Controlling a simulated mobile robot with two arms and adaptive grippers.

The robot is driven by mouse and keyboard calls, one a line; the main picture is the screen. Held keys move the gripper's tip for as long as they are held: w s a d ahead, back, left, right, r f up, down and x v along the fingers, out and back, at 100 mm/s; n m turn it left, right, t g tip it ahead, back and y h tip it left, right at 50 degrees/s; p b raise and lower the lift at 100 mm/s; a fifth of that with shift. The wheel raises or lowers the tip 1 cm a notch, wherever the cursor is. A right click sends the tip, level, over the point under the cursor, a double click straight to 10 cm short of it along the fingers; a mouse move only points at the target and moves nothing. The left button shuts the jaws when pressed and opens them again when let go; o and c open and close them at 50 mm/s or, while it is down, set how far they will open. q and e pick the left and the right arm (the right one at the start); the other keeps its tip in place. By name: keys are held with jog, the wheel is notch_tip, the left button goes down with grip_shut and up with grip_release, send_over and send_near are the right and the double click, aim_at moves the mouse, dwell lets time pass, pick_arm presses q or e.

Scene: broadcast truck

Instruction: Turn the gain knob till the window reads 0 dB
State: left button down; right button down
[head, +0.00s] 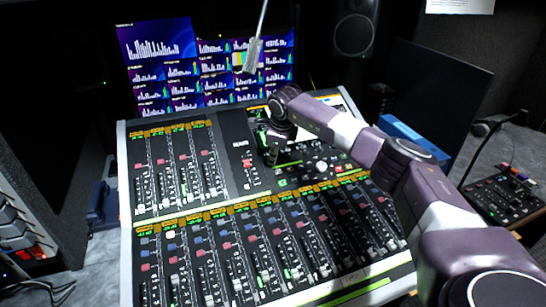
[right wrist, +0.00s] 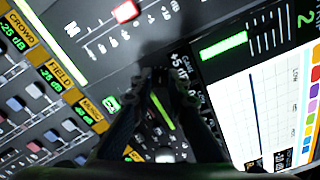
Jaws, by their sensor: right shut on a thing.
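My right gripper (head: 270,150) reaches down onto the upper middle of the mixing console (head: 228,205). In the right wrist view, its two dark fingers (right wrist: 160,82) point at the panel and are shut on the gain knob, which they and the shadow almost wholly hide. Beside the fingertips is a small window (right wrist: 179,62) whose turned text looks like +5, with the rest hard to read. The word GAIN (right wrist: 187,70) is printed beside it. My left gripper is not in view.
A lit screen (right wrist: 268,85) lies right of the fingers in the right wrist view. Behind the console stand monitors (head: 160,50) and a speaker (head: 355,30). A smaller control box (head: 500,198) sits at the right.

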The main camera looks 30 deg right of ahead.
jog(key=shift+r, duration=0.1)
jog(key=c, duration=1.9)
grip_release()
jog(key=shift+r, duration=0.1)
jog(key=v, duration=1.2)
